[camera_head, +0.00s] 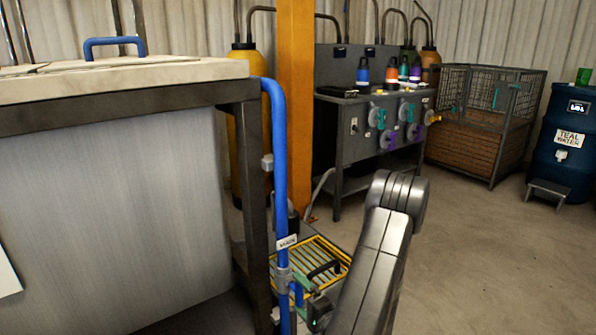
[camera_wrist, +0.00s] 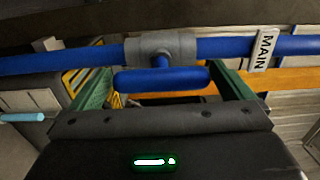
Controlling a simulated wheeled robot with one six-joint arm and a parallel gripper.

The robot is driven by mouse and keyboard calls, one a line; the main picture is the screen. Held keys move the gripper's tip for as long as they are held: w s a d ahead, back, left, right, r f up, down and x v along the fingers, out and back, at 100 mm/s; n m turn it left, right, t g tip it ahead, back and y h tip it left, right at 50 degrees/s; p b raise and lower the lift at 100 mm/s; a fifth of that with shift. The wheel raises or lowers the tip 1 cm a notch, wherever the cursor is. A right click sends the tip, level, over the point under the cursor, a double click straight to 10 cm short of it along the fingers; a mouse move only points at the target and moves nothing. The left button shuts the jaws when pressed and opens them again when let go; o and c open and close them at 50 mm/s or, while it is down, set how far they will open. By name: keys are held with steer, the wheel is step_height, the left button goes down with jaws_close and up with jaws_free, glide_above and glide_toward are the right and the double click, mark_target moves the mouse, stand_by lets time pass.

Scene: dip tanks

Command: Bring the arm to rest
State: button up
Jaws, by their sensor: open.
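My arm (camera_head: 378,255) reaches down in the lower middle of the head view. My gripper (camera_head: 306,288) is beside the lower part of the blue pipe (camera_head: 279,170). In the wrist view its green fingers (camera_wrist: 165,82) are spread apart, so it is open. A blue bar-shaped handle (camera_wrist: 162,79) on a grey pipe fitting (camera_wrist: 161,47) lies between the fingers. I cannot tell whether a finger touches it. A white tag reading MAIN (camera_wrist: 264,49) hangs on the pipe close to the right finger.
A steel-sided tank with a pale lid (camera_head: 120,80) fills the left. An orange post (camera_head: 295,110) and a yellow grate (camera_head: 318,265) stand near the pipe. A grey workbench (camera_head: 345,150), a wire cage (camera_head: 485,120) and a teal water barrel (camera_head: 565,165) are behind. Floor at right is clear.

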mark_target(294, 289)
steer(key=shift+x, duration=1.4)
steer(key=shift+s, duration=0.1)
steer(key=p+v, duration=0.3)
steer(key=v, duration=1)
steer(key=b+x, duration=0.3)
steer(key=x, duration=1)
steer(key=shift+a, duration=0.1)
steer(key=m+p, duration=0.2)
steer(key=m, duration=0.1)
steer(key=shift+r, duration=0.3)
steer(key=m+p, duration=0.6)
steer(key=p, duration=0.2)
steer(key=m+p, duration=0.4)
steer(key=shift+m+p, duration=0.3)
steer(key=shift+p, duration=0.1)
steer(key=shift+f+m+p, duration=0.1)
steer(key=shift+m+p, duration=0.75)
steer(key=shift+m, duration=0.35)
